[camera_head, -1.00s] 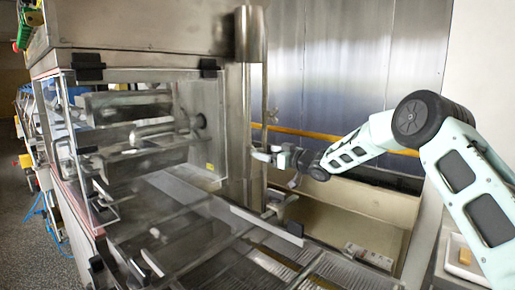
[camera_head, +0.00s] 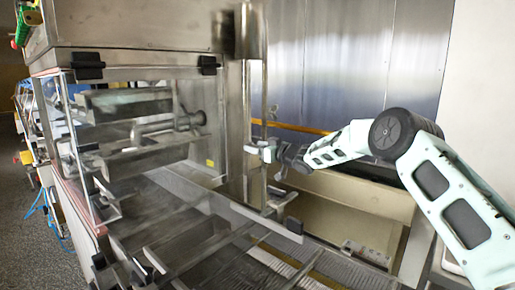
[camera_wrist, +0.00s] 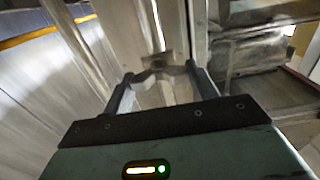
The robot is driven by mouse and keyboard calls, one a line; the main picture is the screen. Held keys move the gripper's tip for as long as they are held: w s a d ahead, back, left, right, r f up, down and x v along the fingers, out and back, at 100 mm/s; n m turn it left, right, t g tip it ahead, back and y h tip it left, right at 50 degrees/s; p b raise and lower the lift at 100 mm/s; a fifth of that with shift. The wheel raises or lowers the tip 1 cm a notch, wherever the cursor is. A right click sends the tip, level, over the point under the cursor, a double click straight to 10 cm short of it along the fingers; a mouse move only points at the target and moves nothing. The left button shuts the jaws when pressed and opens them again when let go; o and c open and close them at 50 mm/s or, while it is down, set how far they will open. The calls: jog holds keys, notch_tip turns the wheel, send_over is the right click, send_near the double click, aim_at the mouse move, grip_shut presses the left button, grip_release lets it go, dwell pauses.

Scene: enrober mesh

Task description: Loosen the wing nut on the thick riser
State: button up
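My gripper (camera_head: 268,150) is beside a slim upright post (camera_head: 265,90) at the machine's right side in the head view. In the wrist view my gripper (camera_wrist: 158,72) has its two dark fingers spread apart. A small grey winged piece (camera_wrist: 156,63), which looks like the wing nut, lies between the fingertips, in front of a broad pale upright (camera_wrist: 140,25). Its wings reach close to both fingertips; I cannot tell whether they touch.
The steel machine housing (camera_head: 150,30) with a clear guard fills the left. A slatted mesh conveyor (camera_head: 245,270) runs below. A yellow rail (camera_head: 300,128) crosses behind my arm. A beige trough (camera_head: 345,205) lies under it.

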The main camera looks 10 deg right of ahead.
jog(key=shift+n+b, duration=0.3)
jog(key=shift+b, duration=0.1)
jog(key=n+b, duration=0.2)
jog(key=shift+a+f+n+b, duration=0.1)
jog(key=shift+f+n+b, duration=0.1)
jog(key=shift+n+b, duration=0.15)
jog(key=n+b, duration=0.5)
jog(key=n, duration=0.1)
jog(key=shift+s+a+f+b, duration=0.1)
jog(key=shift+s+b, duration=0.05)
jog(key=shift+b, duration=0.2)
jog(key=n+b, duration=0.3)
jog(key=n, duration=0.1)
jog(key=shift+f+n+b, duration=0.1)
jog(key=shift+n+b, duration=1.65)
jog(key=shift+n, duration=0.5)
jog(key=o, duration=1)
